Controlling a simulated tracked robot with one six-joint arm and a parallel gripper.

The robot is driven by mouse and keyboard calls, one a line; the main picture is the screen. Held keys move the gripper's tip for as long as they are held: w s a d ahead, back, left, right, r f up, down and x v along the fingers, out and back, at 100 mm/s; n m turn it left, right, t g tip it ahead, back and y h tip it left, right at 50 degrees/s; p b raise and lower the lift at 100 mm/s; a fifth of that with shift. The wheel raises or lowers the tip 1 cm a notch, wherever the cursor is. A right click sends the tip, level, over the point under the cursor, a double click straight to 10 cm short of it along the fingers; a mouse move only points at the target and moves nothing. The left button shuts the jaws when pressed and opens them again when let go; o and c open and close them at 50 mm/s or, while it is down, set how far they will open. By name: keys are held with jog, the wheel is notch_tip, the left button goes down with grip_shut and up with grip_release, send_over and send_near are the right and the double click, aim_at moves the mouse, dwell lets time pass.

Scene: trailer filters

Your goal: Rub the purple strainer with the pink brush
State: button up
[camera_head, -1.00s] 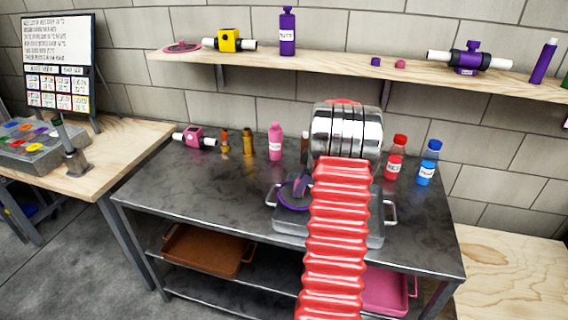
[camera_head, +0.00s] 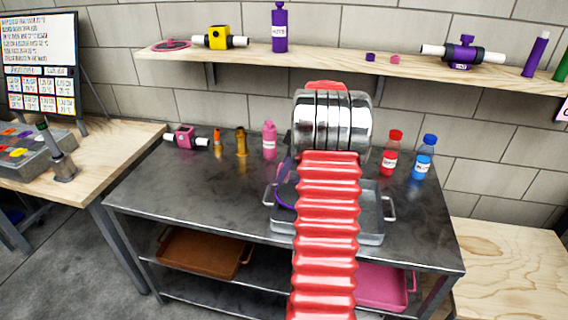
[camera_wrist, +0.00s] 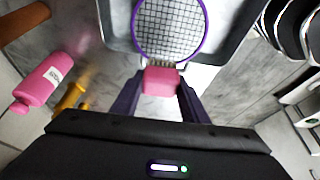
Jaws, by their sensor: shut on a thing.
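The purple strainer (camera_wrist: 172,25) lies in the grey metal tray (camera_wrist: 222,40), its round mesh facing up in the wrist view. In the head view, part of the strainer (camera_head: 286,197) shows left of my red arm. My gripper (camera_wrist: 160,78) has dark purple fingers shut on the pink brush (camera_wrist: 160,85). The pale bristles point at the strainer and overlap its near rim in the wrist view. I cannot tell whether they touch it. My arm hides the brush in the head view.
On the metal table (camera_head: 160,195) stand a pink bottle (camera_head: 269,142), orange bottles (camera_head: 241,146), a red bottle (camera_head: 390,155) and a blue bottle (camera_head: 424,160). A pink-and-white part (camera_head: 186,138) lies back left. The table's left front is clear. A wooden shelf (camera_head: 330,58) runs above.

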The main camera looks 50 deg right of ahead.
jog(key=shift+r, duration=1.5)
jog(key=w+a+f+m, duration=0.1)
jog(key=w+a, duration=0.2)
jog(key=a, duration=0.4)
jog(key=w+a+f+m+h, duration=0.1)
jog(key=w+a+f, duration=0.1)
jog(key=w+a, duration=0.35)
jog(key=w+a+f+m, duration=0.1)
jog(key=a, duration=0.8)
jog(key=a+f+m+h, duration=0.1)
jog(key=a+f+m, duration=0.2)
jog(key=a, duration=2.1)
jog(key=shift+w+a+t, duration=0.15)
jog(key=shift+a+t, duration=0.1)
jog(key=shift+t, duration=0.05)
jog(key=shift+d, duration=0.1)
